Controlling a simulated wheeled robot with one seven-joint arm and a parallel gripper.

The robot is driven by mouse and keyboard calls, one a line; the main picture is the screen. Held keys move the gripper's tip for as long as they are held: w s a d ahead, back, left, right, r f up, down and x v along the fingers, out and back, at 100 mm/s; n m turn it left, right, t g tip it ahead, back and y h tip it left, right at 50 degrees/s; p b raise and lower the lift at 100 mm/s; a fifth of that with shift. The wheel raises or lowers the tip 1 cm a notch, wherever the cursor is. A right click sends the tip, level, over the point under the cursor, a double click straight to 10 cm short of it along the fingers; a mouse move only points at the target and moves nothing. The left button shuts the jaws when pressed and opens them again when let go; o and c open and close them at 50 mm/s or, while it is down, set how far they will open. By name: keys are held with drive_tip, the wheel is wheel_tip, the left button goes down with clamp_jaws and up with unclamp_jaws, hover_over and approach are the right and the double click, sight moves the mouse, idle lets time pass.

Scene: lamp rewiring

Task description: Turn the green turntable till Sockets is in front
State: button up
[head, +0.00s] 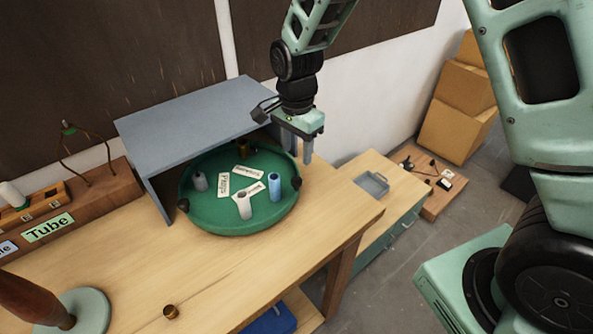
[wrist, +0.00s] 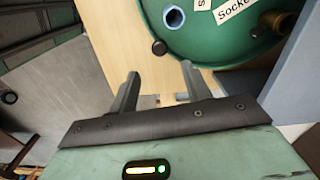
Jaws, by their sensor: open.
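The green turntable (head: 240,222) stands on the wooden bench, its back part under a grey shelf. On it are several white labels, a grey cylinder (head: 200,181), a white cylinder (head: 244,205), a blue tube (head: 275,186) and a brass piece at the back. Dark knobs sit on its rim, one at the right (head: 296,182). In the wrist view a label reading "Socke..." (wrist: 235,8) lies beside a brass part (wrist: 275,22), toward the shelf side. My gripper (head: 308,158) is open and empty, beside the turntable's right edge. In the wrist view a rim knob (wrist: 159,47) is just beyond the fingertips, apart from them.
The grey shelf (head: 200,115) covers the turntable's back. A "Tube" label (head: 48,228) marks a wooden rack at left. A round-based stand (head: 85,312) and small brass piece (head: 171,312) are on the front bench. A lower cabinet with a grey tray (head: 371,184) is at right.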

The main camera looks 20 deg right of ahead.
sight(296, 179)
wheel_tip(296, 179, down, 9)
drive_tip(key=shift+p, duration=1)
clamp_jaws()
